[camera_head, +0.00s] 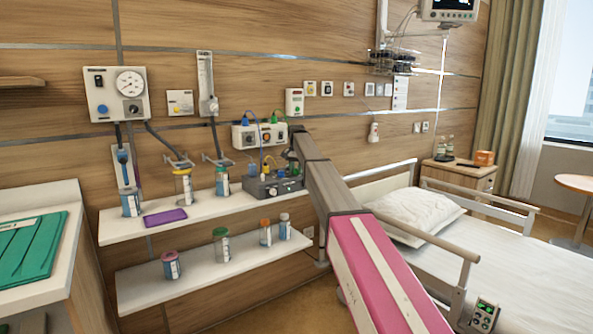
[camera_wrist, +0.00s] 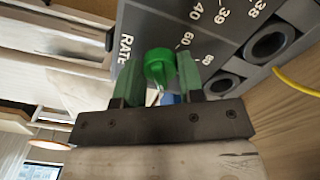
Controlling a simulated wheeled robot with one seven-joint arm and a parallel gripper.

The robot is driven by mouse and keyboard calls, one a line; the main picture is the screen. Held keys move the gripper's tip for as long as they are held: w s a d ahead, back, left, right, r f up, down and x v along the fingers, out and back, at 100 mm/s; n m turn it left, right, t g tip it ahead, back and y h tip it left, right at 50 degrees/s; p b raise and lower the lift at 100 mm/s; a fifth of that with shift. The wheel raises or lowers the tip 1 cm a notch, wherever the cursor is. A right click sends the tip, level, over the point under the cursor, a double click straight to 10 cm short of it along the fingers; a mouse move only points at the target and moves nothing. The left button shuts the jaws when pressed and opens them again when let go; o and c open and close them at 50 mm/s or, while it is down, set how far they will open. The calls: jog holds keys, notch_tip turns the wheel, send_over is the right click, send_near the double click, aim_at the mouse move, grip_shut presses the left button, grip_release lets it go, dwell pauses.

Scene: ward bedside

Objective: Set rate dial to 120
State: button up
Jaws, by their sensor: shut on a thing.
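The rate dial is a green knob (camera_wrist: 160,65) on a dark grey panel (camera_wrist: 150,25) printed RATE, in the wrist view. The figures 40, 60 and 80 are readable beside it; the figure 120 is not seen. The knob's pointer setting cannot be read. My gripper (camera_wrist: 162,82) has its green fingers on either side of the knob, shut on it. In the head view the grey device box (camera_head: 262,190) stands on the upper shelf, and my arm reaches down to it from the right, hiding part of it. The dial is too small to make out there.
The upper white shelf (camera_head: 125,227) also holds capped jars and a purple pad (camera_head: 165,217). A yellow cable (camera_wrist: 298,82) runs close to the panel's right side. A wall unit (camera_head: 258,137) with plugged cables sits above the box. The bed (camera_head: 520,270) stands right of my arm.

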aim_at(297, 168)
jog(key=shift+m, duration=0.8)
jog(key=o, duration=0.9)
jog(key=shift+r, duration=0.15)
notch_tip(297, 168, up, 10)
jog(key=shift+r, duration=0.25)
